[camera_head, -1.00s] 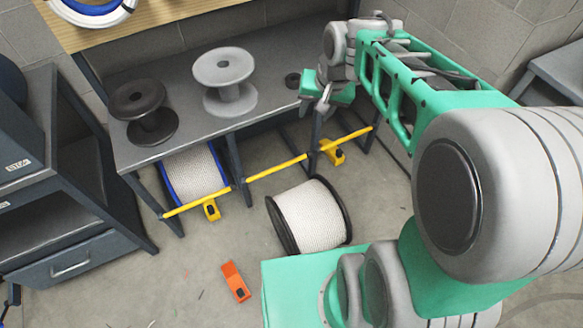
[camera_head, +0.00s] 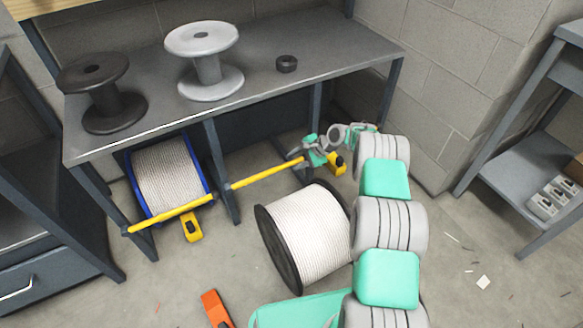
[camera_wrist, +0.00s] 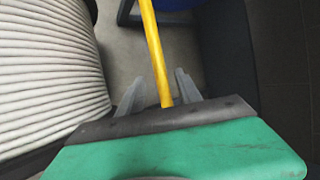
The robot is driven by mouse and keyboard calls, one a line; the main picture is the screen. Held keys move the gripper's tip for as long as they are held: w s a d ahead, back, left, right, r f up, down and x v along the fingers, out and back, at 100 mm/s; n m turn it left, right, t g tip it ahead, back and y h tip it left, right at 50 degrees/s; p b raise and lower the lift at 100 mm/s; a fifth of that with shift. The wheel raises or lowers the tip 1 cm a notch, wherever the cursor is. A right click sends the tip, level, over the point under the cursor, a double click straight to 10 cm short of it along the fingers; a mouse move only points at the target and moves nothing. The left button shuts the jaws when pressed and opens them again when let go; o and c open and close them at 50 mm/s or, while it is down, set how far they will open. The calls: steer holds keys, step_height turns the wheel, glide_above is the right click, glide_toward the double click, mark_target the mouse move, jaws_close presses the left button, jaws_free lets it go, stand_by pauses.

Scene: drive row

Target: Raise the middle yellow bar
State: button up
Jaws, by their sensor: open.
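The middle yellow bar (camera_head: 262,174) runs across the front of the middle bay under the grey bench, with its left end near a bench leg. My gripper (camera_head: 304,160) is low at the bar's right end. In the wrist view the bar (camera_wrist: 154,48) runs between the two grey fingers of my gripper (camera_wrist: 159,84), which stand apart on either side of it. I cannot tell whether a finger touches it. The left yellow bar (camera_head: 165,215) crosses the left bay, in front of a blue-flanged rope reel (camera_head: 168,176). My arm hides the right bay's front.
A black-flanged reel of white rope (camera_head: 308,230) stands on the floor close to my arm; it also fills the wrist view's left (camera_wrist: 45,70). Yellow blocks (camera_head: 192,228) (camera_head: 338,164) hang by the bars. An orange tool (camera_head: 216,308) lies on the floor. Empty spools stand on the bench (camera_head: 330,45).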

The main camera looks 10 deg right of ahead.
mark_target(289, 164)
steer(key=x, duration=0.3)
steer(key=shift+f+b, duration=0.1)
steer(key=shift+b, duration=0.3)
steer(key=shift+c, duration=0.2)
jaws_close()
stand_by(0.8)
